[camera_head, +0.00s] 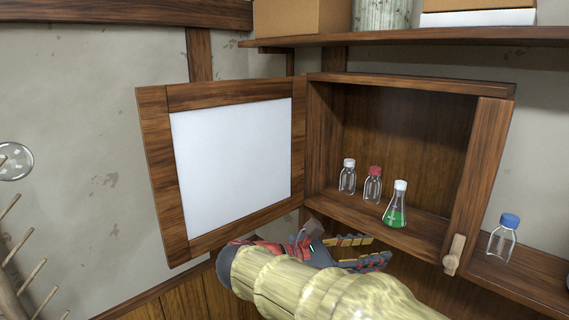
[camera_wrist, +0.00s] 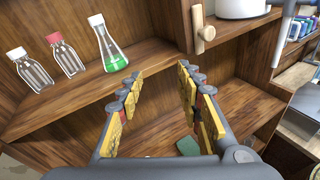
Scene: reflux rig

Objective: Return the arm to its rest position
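My gripper (camera_head: 362,252) is open and empty in front of the wall cabinet, below its bottom edge in the head view. It also shows in the wrist view (camera_wrist: 158,95), its yellow-padded fingers spread apart with nothing between them. A conical flask (camera_wrist: 110,48) with green liquid and a white cap stands upright inside the open cabinet (camera_head: 492,150). It also shows in the head view (camera_head: 396,208), apart from the fingers. Two small clear bottles stand left of it, one white-capped (camera_head: 347,178) and one red-capped (camera_head: 373,184).
The cabinet door (camera_head: 154,180), with a white panel, stands open to the left. A blue-capped bottle (camera_head: 502,240) stands on a ledge right of the cabinet, near a wooden peg (camera_head: 455,254). A shelf (camera_head: 420,38) with boxes runs above. A wooden rack (camera_head: 18,250) is at far left.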

